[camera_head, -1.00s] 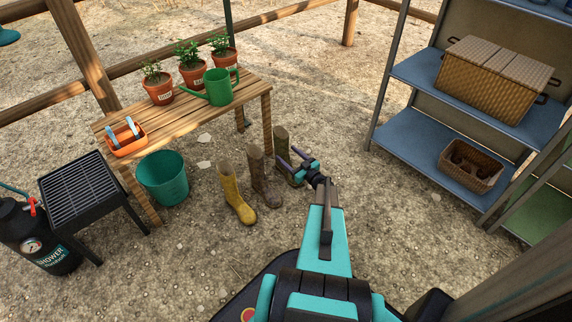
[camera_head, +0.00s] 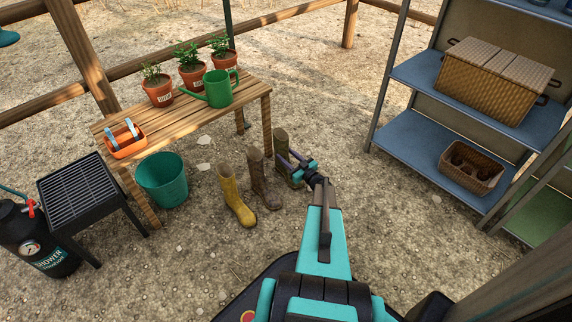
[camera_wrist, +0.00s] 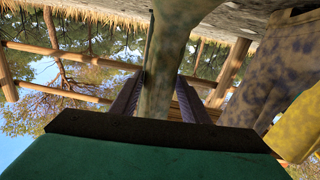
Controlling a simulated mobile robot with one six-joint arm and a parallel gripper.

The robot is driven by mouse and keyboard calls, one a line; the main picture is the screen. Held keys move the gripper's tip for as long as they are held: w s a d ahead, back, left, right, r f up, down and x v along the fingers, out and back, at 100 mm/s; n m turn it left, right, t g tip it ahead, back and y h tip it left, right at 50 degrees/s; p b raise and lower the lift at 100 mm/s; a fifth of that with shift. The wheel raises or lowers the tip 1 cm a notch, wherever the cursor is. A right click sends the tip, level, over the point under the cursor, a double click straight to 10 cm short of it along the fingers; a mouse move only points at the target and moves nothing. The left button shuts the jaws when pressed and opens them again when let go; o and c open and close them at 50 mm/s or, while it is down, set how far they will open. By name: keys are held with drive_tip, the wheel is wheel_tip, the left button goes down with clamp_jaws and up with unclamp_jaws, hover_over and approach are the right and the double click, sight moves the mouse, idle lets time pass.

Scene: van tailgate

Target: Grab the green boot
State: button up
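The green boot (camera_head: 283,147) stands upright on the ground at the right end of a row of boots, by the bench leg. My gripper (camera_head: 294,161) is at its shaft in the head view. The wrist view shows my gripper's two dark fingers (camera_wrist: 160,92), one on each side of the boot's greenish shaft (camera_wrist: 157,72). The shaft fills the space between the fingertips, and I see no clear gap on either side. The fingers and wrist hide part of the boot's lower half in the head view.
A brown boot (camera_head: 262,182) and a yellow boot (camera_head: 236,203) stand close on the left. The wooden bench (camera_head: 190,112) is behind, with a teal bucket (camera_head: 163,180) beside it. A blue shelf unit (camera_head: 430,150) stands right. Gravel ground in front is free.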

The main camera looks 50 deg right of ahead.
sight(288, 150)
clamp_jaws()
drive_tip(key=shift+r, duration=0.2)
drive_tip(key=shift+r+p, duration=0.4)
drive_tip(key=shift+r, duration=0.05)
wheel_tip(288, 150, up, 3)
drive_tip(key=shift+r+p, duration=0.1)
drive_tip(key=shift+p, duration=0.8)
drive_tip(key=s+a+p, duration=0.4)
drive_tip(key=s, duration=1.1)
drive_tip(key=shift+s+a+r, duration=0.15)
drive_tip(key=shift+s+r, duration=0.1)
drive_tip(key=shift+r, duration=0.05)
